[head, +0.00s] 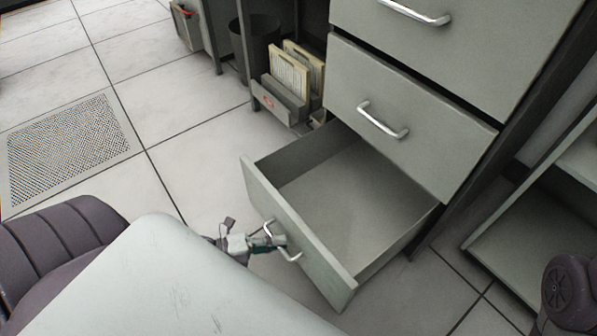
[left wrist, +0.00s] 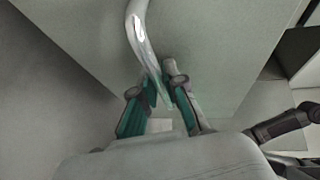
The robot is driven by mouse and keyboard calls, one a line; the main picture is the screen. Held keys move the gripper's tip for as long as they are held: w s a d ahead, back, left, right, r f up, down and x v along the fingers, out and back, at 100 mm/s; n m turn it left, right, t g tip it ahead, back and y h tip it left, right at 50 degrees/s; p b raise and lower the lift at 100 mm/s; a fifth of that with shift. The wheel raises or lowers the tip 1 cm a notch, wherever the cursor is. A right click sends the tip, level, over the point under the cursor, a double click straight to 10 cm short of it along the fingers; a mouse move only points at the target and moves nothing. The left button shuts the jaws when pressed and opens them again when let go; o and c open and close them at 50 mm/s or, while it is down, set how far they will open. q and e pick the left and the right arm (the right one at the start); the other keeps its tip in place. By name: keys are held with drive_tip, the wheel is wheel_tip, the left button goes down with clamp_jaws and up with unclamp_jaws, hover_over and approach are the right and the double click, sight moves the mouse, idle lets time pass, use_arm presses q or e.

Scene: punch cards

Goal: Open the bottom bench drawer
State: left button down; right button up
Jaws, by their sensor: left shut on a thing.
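The bottom bench drawer stands pulled well out of the grey bench, with its front (head: 300,235) away from the cabinet and its bare interior showing. Its silver handle (head: 283,243) is on the outer face. My left gripper (head: 270,243) is at that handle, shut on it. In the left wrist view the handle (left wrist: 145,40) runs down between the fingers of my left gripper (left wrist: 165,95), against the drawer front (left wrist: 215,50). My arm hides part of the floor beside the drawer. My right gripper is not seen.
Two closed drawers with handles, the middle one (head: 410,120) and an upper one (head: 465,40), sit above. A small bin of cards (head: 280,98) and a dark wastebasket (head: 255,45) stand behind. A shelf unit (head: 540,220) is at right. Tiled floor lies clear at left.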

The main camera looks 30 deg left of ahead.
use_arm(q)
drive_tip(key=shift+s+a, duration=0.3)
drive_tip(key=shift+s, duration=0.5)
drive_tip(key=shift+s+a, duration=0.3)
drive_tip(key=shift+s, duration=0.45)
drive_tip(key=c, duration=1.2)
unclamp_jaws()
drive_tip(key=v, duration=1.2)
drive_tip(key=shift+r, duration=0.15)
